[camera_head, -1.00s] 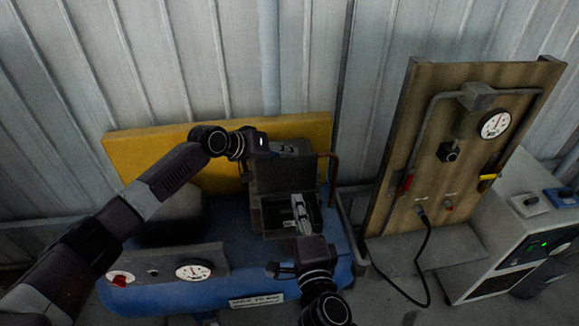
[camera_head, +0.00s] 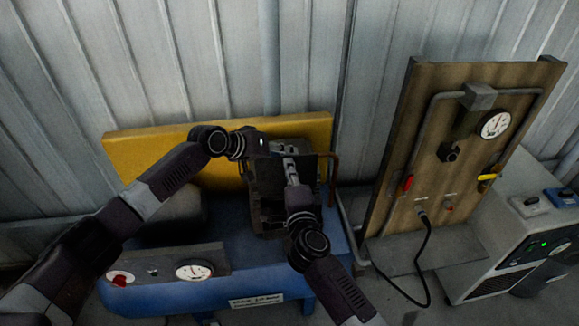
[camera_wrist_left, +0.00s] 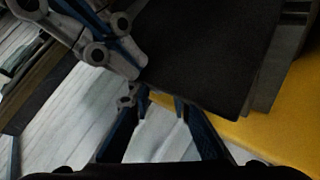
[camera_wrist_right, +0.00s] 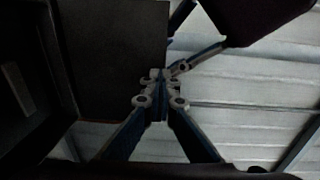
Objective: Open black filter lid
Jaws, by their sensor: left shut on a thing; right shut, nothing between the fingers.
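The black filter lid (camera_head: 268,178) stands raised at the back of the dark filter box (camera_head: 270,228) on the blue compressor. It fills the upper middle of the left wrist view (camera_wrist_left: 205,50) and the upper left of the right wrist view (camera_wrist_right: 115,60). My left gripper (camera_head: 275,148) is at the lid's top edge and shut on the lid; its fingertips are partly hidden in its wrist view (camera_wrist_left: 155,97). My right gripper (camera_head: 291,165) is shut and empty beside the lid's right side, close to the left gripper. My right gripper hides part of the box.
A yellow panel (camera_head: 150,150) stands behind, before a corrugated wall. Gauges (camera_head: 194,271) sit on the compressor's front. A copper-coloured pipe (camera_head: 333,175) rises right of the box. A wooden board (camera_head: 400,215) with hose and gauge stands farther right, by a white machine (camera_head: 490,260).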

